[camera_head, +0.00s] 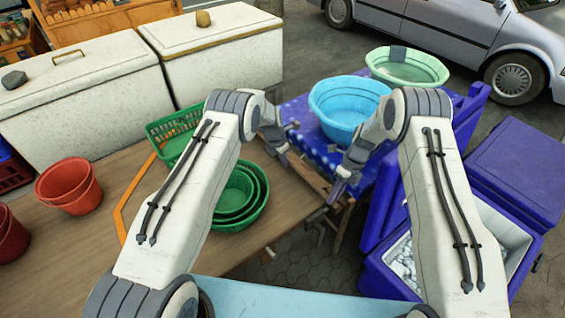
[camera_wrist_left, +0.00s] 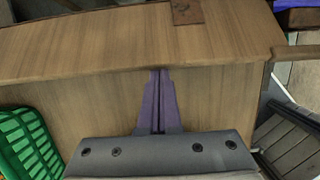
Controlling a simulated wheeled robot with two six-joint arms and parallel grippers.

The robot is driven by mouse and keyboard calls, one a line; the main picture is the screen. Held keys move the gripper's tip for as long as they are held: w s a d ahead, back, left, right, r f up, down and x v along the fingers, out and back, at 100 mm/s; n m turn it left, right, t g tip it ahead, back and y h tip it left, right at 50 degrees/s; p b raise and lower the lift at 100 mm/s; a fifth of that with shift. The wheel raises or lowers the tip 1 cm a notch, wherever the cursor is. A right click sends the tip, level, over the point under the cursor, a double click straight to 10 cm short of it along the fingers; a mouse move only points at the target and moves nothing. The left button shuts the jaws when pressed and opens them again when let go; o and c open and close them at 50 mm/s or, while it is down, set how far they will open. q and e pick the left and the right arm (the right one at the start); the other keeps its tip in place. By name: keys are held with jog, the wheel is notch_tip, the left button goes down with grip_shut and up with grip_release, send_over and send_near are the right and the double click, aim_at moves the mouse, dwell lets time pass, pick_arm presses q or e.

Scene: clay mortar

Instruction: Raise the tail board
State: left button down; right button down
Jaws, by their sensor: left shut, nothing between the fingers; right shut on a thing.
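The tail board (camera_head: 311,176) appears as a narrow wooden strip at the right end of the wooden cart bed (camera_head: 120,158). My right gripper (camera_head: 334,200) is shut at the strip's near end, apparently on the tail board; the contact is too small to see clearly. My left gripper (camera_head: 284,161) is shut and empty by the strip's far part. In the left wrist view my left gripper (camera_wrist_left: 160,74) has its purple fingers together, pointing at a seam between two wooden faces (camera_wrist_left: 100,92). Whether they touch the wood cannot be told.
Green baskets (camera_head: 240,197) and red buckets (camera_head: 69,186) stand on the cart bed. A blue basin (camera_head: 348,105) and a pale green basin (camera_head: 406,68) stand beyond my right gripper. An open purple cooler (camera_head: 375,275) is at right. Paving (camera_head: 300,260) shows below the grippers.

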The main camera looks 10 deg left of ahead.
pick_arm(q)
jog(key=shift+w+d+r, duration=0.3)
jog(key=shift+w+r, duration=0.1)
jog(key=shift+r, duration=0.05)
pick_arm(e)
jog(key=shift+f, duration=0.1)
jog(key=c, duration=0.8)
grip_release()
pick_arm(q)
jog(key=shift+f, duration=0.1)
